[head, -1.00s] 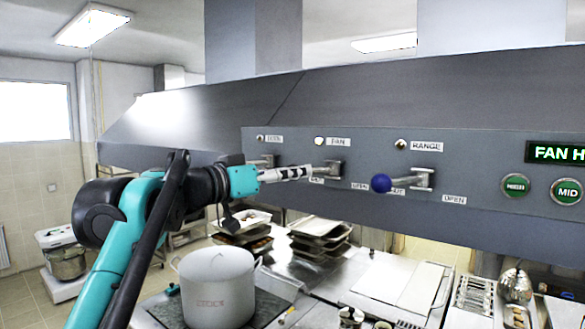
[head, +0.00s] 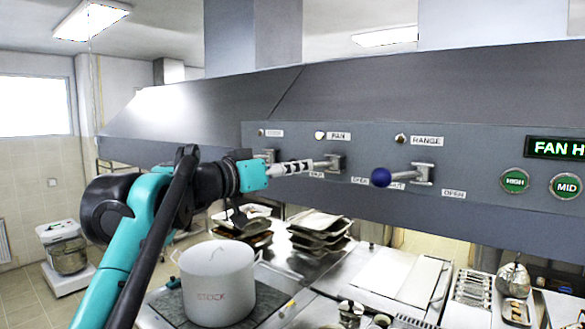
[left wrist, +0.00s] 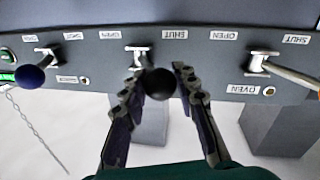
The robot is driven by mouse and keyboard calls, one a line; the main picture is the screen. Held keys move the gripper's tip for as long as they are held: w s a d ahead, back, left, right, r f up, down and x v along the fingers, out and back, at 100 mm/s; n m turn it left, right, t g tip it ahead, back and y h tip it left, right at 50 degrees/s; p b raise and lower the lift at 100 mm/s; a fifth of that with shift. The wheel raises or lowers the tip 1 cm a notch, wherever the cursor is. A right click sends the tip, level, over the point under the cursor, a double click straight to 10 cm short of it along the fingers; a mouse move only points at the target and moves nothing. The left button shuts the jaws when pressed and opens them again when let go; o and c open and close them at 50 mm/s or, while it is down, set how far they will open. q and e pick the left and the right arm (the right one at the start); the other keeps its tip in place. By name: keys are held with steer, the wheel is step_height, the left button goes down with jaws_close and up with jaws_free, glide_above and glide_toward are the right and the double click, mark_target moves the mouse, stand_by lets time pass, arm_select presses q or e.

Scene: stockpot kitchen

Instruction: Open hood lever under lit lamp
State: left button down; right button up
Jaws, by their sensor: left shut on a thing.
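The hood's control panel carries three levers with small lamps. The lamp by the FAN label (head: 319,135) looks palest; the RANGE lamp (head: 401,139) and the leftmost lamp (head: 262,132) look duller. The FAN lever (head: 335,162) points left, on its SHUT side. My left gripper (head: 302,167) is at this lever's end. In the left wrist view its fingers (left wrist: 160,88) stand either side of the lever's black knob (left wrist: 159,84), shut on it. The RANGE lever (head: 422,174) has a blue ball and also points left. The oven lever (left wrist: 258,63) is partly hidden in the head view.
Green HIGH (head: 515,181) and MID (head: 565,186) buttons sit right of the levers. A stockpot (head: 217,283) stands on the cooktop below my arm. Trays (head: 318,228) lie behind it. The hood face bounds the space ahead.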

mark_target(316, 165)
arm_select(q)
steer(key=s+d+n+t+y, duration=0.2)
steer(key=y, duration=0.1)
steer(key=shift+s+r+n, duration=0.1)
steer(key=shift+s+n, duration=0.2)
steer(key=shift+s, duration=0.05)
steer(key=s+d+p, duration=0.1)
steer(key=s+d, duration=0.1)
steer(key=d, duration=0.3)
steer(key=shift+s+d+p, duration=0.3)
steer(key=shift+s+p, duration=0.1)
stand_by(0.4)
stand_by(0.4)
